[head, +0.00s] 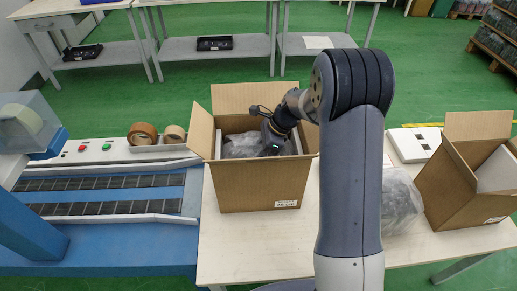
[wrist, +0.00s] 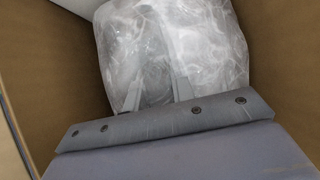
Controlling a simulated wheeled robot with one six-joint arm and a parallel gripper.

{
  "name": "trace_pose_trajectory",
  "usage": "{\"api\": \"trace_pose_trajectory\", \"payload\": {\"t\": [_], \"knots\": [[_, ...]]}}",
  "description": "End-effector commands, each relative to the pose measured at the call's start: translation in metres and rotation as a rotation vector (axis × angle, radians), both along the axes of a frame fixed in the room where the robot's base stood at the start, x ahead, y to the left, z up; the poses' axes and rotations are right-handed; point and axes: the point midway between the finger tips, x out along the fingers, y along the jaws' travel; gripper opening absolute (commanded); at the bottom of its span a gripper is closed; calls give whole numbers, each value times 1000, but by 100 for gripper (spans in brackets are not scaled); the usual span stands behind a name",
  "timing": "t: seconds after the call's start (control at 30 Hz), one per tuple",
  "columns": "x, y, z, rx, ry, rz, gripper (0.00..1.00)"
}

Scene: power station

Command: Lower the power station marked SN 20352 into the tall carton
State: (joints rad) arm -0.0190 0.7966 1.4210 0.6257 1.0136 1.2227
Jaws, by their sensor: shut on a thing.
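The tall open carton (head: 262,190) stands on the white table with its flaps up. A power station in a clear, wrinkled plastic bag (head: 240,146) is inside it, below the rim. It also shows in the wrist view (wrist: 215,50), with carton walls on both sides. My gripper (wrist: 160,85) reaches down into the carton and is shut on the bagged power station. In the head view its fingertips are hidden by the carton. I cannot read any serial number, and the gap under the power station is hidden.
A second bagged item (head: 400,204) lies on the table to the right, partly behind my arm. A second open carton (head: 465,185) stands at the right edge. A blue conveyor (head: 95,205) and tape rolls (head: 143,134) are at the left. A white panel (head: 414,144) lies behind.

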Motion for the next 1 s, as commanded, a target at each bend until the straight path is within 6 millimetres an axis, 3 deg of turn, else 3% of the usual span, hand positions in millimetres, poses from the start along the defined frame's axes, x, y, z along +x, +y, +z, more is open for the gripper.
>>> {"api": "trace_pose_trajectory", "payload": {"t": [0.23, 0.27, 0.57, 0.77, 1.0], "knots": [[2, 1, 4, 3, -6, -1, 0], [2, 1, 4, 3, -6, -1, 25], [1, 0, 1, 1, -3, -1, 49], [-2, 0, -3, -2, 6, 0, 49], [0, 0, 15, -1, 2, 0, 49]]}}
